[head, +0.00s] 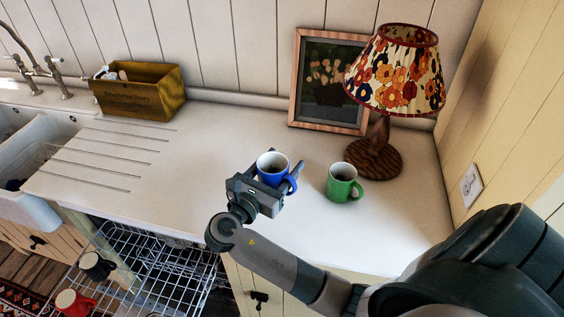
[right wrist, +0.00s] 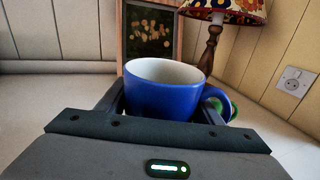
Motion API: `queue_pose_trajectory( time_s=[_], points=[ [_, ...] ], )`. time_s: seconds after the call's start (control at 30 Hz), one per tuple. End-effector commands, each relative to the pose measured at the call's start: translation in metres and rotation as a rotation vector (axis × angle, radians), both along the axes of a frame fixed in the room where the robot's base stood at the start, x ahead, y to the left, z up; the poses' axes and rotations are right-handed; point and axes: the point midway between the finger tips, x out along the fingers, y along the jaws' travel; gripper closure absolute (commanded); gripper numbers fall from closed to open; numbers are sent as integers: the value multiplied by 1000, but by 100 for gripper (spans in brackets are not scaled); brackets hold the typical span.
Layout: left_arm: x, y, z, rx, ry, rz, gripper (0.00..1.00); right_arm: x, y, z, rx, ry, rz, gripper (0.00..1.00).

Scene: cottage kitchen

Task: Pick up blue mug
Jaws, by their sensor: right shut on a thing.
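The blue mug (head: 270,172) is upright at the white counter, with a pale inside and its handle toward the right. My right gripper (head: 276,181) is shut on the mug, its fingers on either side of the body. In the right wrist view the mug (right wrist: 165,92) sits between the two fingers, close to the palm. I cannot tell whether its base touches the counter. My left gripper is not in view.
A green mug (head: 342,183) stands just right of the blue one. Behind are a flowered lamp (head: 400,75) and a framed picture (head: 328,80). A wooden box (head: 138,92) stands back left. An open dishwasher rack (head: 150,262) is below the counter. Counter left of the gripper is clear.

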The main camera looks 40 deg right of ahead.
Motion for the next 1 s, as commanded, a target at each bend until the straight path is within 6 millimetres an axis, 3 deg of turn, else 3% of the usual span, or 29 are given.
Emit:
queue_pose_trajectory(
  time_s=[0.3,1.0],
  points=[
    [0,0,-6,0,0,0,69,-24,18,19,1,-3,-1,71],
    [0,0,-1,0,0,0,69,-29,22,23,0,0,0,71]
  ],
)
